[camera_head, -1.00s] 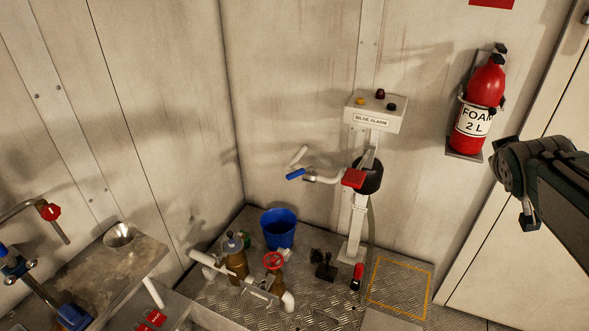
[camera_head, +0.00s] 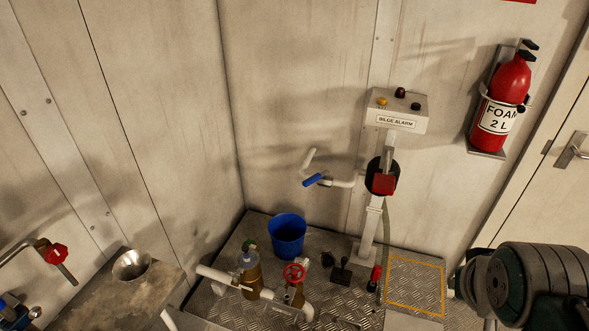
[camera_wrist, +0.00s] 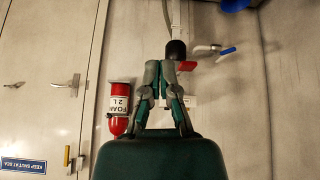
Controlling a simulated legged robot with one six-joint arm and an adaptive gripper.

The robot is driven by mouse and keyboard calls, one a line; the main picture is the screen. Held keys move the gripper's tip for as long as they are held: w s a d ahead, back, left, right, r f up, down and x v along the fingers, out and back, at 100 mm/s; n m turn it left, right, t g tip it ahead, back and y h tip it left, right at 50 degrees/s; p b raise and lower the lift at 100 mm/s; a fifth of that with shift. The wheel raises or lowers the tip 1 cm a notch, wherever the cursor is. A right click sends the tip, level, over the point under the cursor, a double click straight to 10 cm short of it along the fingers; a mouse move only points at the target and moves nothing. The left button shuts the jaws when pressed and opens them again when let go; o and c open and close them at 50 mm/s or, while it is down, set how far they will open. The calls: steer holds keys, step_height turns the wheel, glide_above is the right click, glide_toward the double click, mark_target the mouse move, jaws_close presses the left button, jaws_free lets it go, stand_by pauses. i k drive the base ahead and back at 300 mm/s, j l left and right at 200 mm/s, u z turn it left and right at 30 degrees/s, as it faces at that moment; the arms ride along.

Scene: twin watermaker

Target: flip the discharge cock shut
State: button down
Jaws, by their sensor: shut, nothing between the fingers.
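A blue lever handle (camera_head: 313,180) sits on a pale bent pipe on the back wall, left of the alarm post; I take it for the discharge cock. It also shows in the wrist view as a blue lever (camera_wrist: 227,51), right of the fingers and apart from them. My gripper (camera_wrist: 160,72) is shut and empty in the wrist view. Its tips lie in front of the black round part (camera_wrist: 176,50) and close beside the red block (camera_wrist: 187,66) in the picture; contact cannot be told. In the head view only my arm's thick joint shows, at lower right.
The bilge alarm box (camera_head: 397,110) tops a white post. A foam extinguisher (camera_head: 502,105) hangs to the right. Below stand a blue bucket (camera_head: 287,238) and pipework with a red handwheel (camera_head: 294,272). A bench with a funnel (camera_head: 132,265) is at left.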

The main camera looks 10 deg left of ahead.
mark_target(317, 177)
steer(key=i+j+z, duration=0.1)
steer(key=j, duration=0.9)
steer(key=i+j, duration=0.1)
steer(key=j, duration=0.85)
steer(key=z, duration=0.05)
